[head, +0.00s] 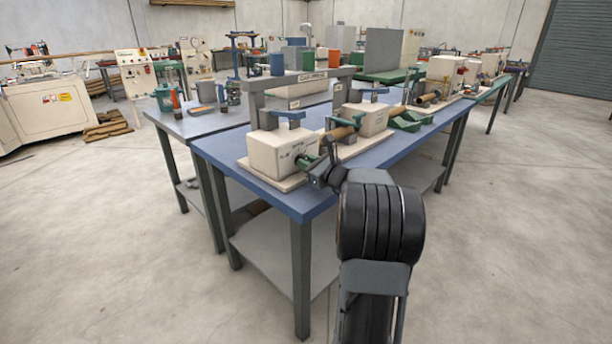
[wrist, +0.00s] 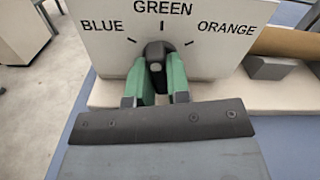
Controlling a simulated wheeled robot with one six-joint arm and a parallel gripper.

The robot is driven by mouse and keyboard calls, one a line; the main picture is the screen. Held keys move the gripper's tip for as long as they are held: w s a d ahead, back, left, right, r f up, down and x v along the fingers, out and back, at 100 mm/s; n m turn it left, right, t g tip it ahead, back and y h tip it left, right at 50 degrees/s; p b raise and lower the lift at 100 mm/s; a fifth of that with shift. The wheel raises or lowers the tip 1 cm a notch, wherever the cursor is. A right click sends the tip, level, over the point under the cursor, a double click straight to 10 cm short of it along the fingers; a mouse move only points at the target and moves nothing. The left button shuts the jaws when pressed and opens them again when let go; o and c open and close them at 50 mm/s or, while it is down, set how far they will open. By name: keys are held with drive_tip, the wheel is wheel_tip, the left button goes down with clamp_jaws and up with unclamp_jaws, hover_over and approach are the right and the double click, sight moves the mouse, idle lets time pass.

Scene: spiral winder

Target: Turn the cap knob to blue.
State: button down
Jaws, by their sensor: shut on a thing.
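The cap knob (wrist: 154,50) is dark, with a pale spot on its front. It sits on a white panel (wrist: 100,47) marked BLUE on the left, GREEN at the top and ORANGE on the right, each with a tick. The green fingers of my gripper (wrist: 157,68) are closed on the knob from both sides. The knob's top lies near and slightly left of the GREEN tick; its exact pointing is hard to tell. In the head view my gripper (head: 308,166) is at the near end of the white winder box (head: 282,148), and the knob is hidden there.
The winder stands on a pale base plate on a blue table (head: 230,160). A brown tube (wrist: 290,42) and grey block (wrist: 268,68) lie right of the panel in the wrist view. Other machines stand behind. The floor in front and to the right is clear.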

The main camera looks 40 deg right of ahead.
drive_tip(key=n+b, duration=0.3)
drive_tip(key=b, duration=0.1)
drive_tip(key=n+b, duration=0.2)
drive_tip(key=shift+f+n+b, duration=0.25)
drive_tip(key=shift+n+b, duration=0.05)
drive_tip(key=shift+b, duration=0.1)
drive_tip(key=n+b, duration=0.3)
drive_tip(key=b, duration=0.1)
drive_tip(key=shift+r, duration=0.2)
drive_tip(key=shift+r+n, duration=0.1)
drive_tip(key=shift+n, duration=0.4)
drive_tip(key=c, duration=1.1)
unclamp_jaws()
drive_tip(key=shift+s, duration=0.1)
drive_tip(key=s, duration=0.4)
drive_tip(key=s+d+p, duration=0.1)
drive_tip(key=s, duration=0.4)
drive_tip(key=s+d+p, duration=0.1)
drive_tip(key=s, duration=0.3)
drive_tip(key=shift+s+d, duration=0.2)
